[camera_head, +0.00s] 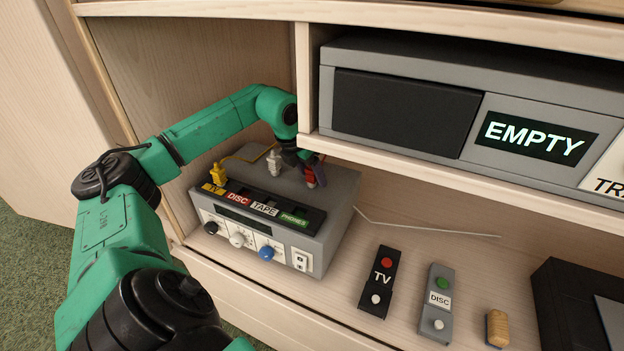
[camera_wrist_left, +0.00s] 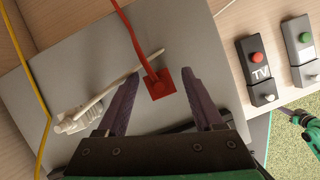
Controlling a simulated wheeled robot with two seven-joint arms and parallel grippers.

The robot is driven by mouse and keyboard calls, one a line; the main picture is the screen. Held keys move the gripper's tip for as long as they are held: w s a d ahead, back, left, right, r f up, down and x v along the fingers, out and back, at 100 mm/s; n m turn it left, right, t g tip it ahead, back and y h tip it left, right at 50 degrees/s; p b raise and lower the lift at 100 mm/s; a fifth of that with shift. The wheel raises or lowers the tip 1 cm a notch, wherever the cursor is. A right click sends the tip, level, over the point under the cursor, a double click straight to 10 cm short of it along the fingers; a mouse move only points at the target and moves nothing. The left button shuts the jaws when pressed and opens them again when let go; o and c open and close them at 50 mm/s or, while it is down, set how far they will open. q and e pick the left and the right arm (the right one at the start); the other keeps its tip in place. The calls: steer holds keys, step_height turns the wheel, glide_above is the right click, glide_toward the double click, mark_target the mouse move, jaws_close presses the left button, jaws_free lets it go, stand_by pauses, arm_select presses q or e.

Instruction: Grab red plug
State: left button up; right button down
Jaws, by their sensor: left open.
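The red plug (camera_wrist_left: 160,86) sits on top of the grey switch box (camera_head: 335,187), with a red cable running up from it in the left wrist view. In the head view only a bit of the red plug (camera_head: 310,177) shows beside my fingers. My left gripper (camera_head: 305,166) is open above the box's far right part. In the left wrist view its fingertips (camera_wrist_left: 160,76) are apart on either side of the red plug, with gaps to both. I cannot tell their exact height over the box.
A white plug (camera_head: 273,163) and a yellow plug (camera_head: 217,174) stand on the box, left of the gripper. The white cable passes close to the red plug. The shelf edge (camera_head: 400,170) is just right of my wrist. TV (camera_head: 379,282) and DISC (camera_head: 436,304) remotes lie at right.

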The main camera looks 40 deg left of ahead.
arm_select(q)
jaws_close()
steer(key=shift+r, duration=0.15)
